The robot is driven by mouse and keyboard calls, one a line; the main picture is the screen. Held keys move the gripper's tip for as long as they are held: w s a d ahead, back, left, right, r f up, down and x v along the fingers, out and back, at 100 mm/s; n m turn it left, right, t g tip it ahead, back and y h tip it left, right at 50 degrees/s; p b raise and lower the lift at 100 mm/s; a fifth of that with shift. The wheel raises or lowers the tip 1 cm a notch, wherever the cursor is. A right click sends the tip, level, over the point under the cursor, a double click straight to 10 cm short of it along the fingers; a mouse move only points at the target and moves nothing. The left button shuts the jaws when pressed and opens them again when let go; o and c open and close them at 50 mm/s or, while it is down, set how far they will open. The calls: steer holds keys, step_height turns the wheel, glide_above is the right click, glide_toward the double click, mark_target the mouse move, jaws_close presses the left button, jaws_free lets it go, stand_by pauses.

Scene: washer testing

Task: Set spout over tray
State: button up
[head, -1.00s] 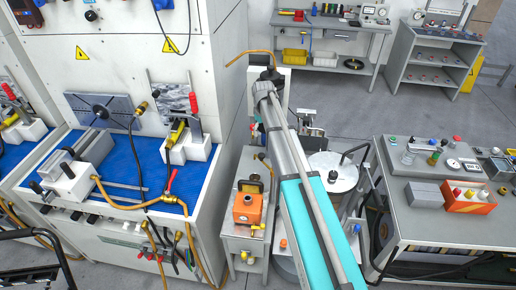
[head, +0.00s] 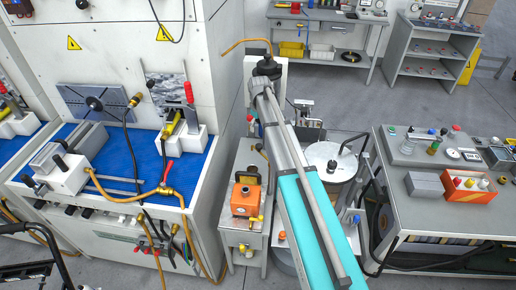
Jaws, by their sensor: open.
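A thin copper-coloured spout (head: 246,42) curves out to the left from a dark fitting (head: 266,65) on a white block. It stands over the gap between the white machine and the steel benches. I cannot make out a clear tray beneath its end. A long grey and teal arm (head: 310,200) reaches from the bottom edge up to just below the dark fitting. The contact there is hidden. No gripper fingers can be made out in the head view.
The white machine with blue work surface (head: 178,184) stands at the left. A steel stand carries an orange device (head: 245,199). A round metal lid (head: 330,161) lies right of the arm. A grey bench (head: 400,218) is at the right, with an orange box (head: 466,190). Open floor lies behind.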

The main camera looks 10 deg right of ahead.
mark_target(259, 145)
steer(key=shift+f+b, duration=5.05)
steer(key=shift+f, duration=0.35)
jaws_close()
